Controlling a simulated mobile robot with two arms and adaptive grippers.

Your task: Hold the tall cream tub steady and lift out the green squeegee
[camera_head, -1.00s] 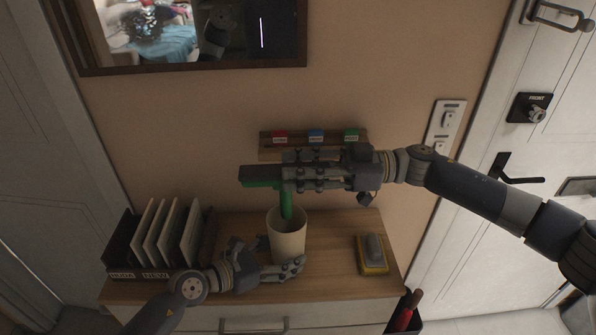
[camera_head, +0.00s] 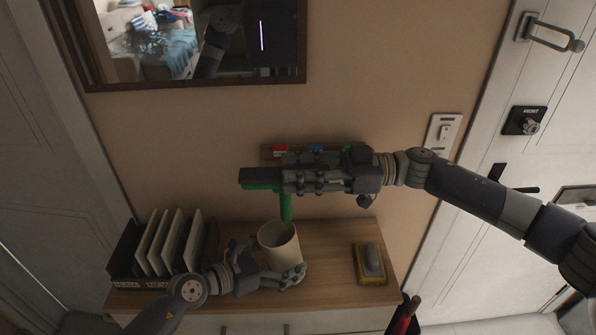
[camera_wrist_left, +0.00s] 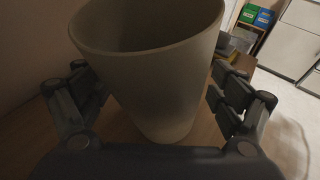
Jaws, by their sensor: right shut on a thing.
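The tall cream tub (camera_head: 283,247) stands near the front of the wooden cabinet top and looks slightly tilted. My left gripper (camera_head: 268,277) is open with its fingers on either side of the tub; the left wrist view shows the tub (camera_wrist_left: 160,85) between the spread fingers (camera_wrist_left: 160,105). My right gripper (camera_head: 285,174) is shut on the green squeegee (camera_head: 286,205), above the tub. The squeegee's green handle hangs downward, its lower end near the tub's back rim. The squeegee's dark head sticks out left of the fingers.
A rack of upright folders (camera_head: 170,243) stands left on the cabinet top (camera_head: 325,245). A yellow and grey sponge-like item (camera_head: 371,264) lies at right. A wall rack with coloured tags (camera_head: 281,150) is behind my right gripper. A mirror (camera_head: 185,45) hangs above.

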